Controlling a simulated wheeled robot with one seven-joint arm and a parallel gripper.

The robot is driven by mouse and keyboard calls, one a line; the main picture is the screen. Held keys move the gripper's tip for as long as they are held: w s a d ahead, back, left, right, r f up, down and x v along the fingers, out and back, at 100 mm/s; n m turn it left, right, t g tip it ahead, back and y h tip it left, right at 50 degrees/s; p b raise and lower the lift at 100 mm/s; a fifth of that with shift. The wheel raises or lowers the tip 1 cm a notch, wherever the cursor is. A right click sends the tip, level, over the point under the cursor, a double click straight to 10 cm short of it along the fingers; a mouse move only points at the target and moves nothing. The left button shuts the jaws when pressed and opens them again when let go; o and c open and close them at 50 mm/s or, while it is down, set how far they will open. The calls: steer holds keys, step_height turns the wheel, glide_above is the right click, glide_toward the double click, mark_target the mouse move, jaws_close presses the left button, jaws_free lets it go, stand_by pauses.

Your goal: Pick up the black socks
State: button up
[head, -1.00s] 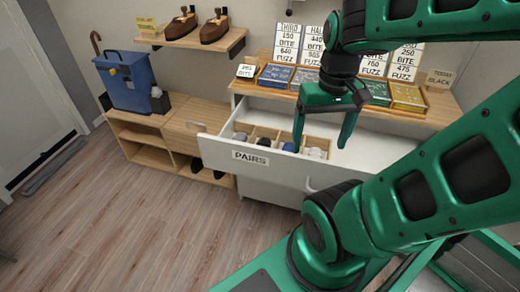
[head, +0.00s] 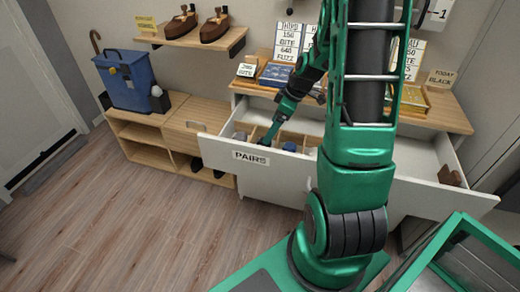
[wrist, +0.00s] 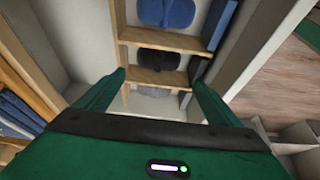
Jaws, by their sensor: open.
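The black socks (wrist: 158,60) lie as a rolled pair in a wooden divider compartment of the open drawer (head: 222,150). In the head view my gripper (head: 268,138) reaches down into the drawer's left part and hides the black socks' compartment. The blue socks (head: 289,147) show just right of it.
The drawer front carries a PAIRS label (head: 251,157). The dresser top (head: 450,118) above holds boxes and price signs. A wooden shelf unit (head: 150,135) with a blue bin (head: 127,80) stands left. The wooden floor at left is clear.

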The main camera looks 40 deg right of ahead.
steer(key=x, duration=0.5)
steer(key=shift+w+f, duration=0.2)
steer(key=shift+f, duration=0.15)
steer(key=shift+d+x, duration=0.15)
steer(key=shift+x, duration=1.15)
steer(key=shift+d+x, duration=0.1)
steer(key=shift+x, duration=1.2)
steer(key=shift+s, duration=0.1)
steer(key=c, duration=0.9)
steer(key=shift+o, duration=0.2)
steer(key=shift+r, duration=0.1)
